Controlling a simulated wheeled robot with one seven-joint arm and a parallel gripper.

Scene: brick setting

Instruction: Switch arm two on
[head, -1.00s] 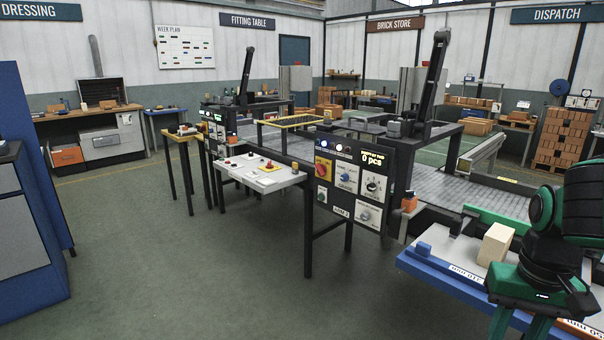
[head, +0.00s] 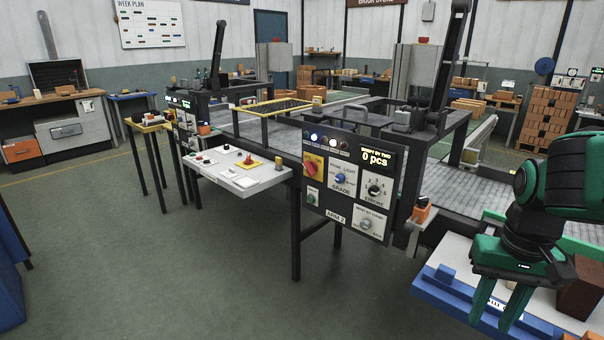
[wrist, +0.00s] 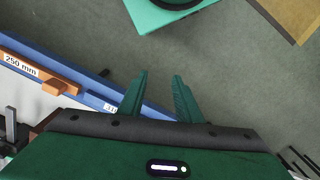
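The ARM 2 control panel (head: 378,225) is a dark upright board in the middle of the head view. It has a red rotary switch (head: 313,165) on a yellow plate at upper left. Beside it are a blue grade knob (head: 340,179), a black stroke knob (head: 375,190) and a grey lower knob (head: 366,224). A small green button (head: 311,198) sits below the red switch. The display (head: 377,157) reads 0 pcs. My gripper (head: 499,304) hangs right of the panel, well apart from it, fingers open and empty. In the wrist view my gripper (wrist: 161,76) has floor between its fingers.
A white bench with a blue edge (head: 446,293) lies close by my gripper, with a dark brown block (head: 582,292) on it. A small orange box (head: 422,210) is at the panel's right edge. A white control desk (head: 220,172) stands left of the panel. The floor in front is clear.

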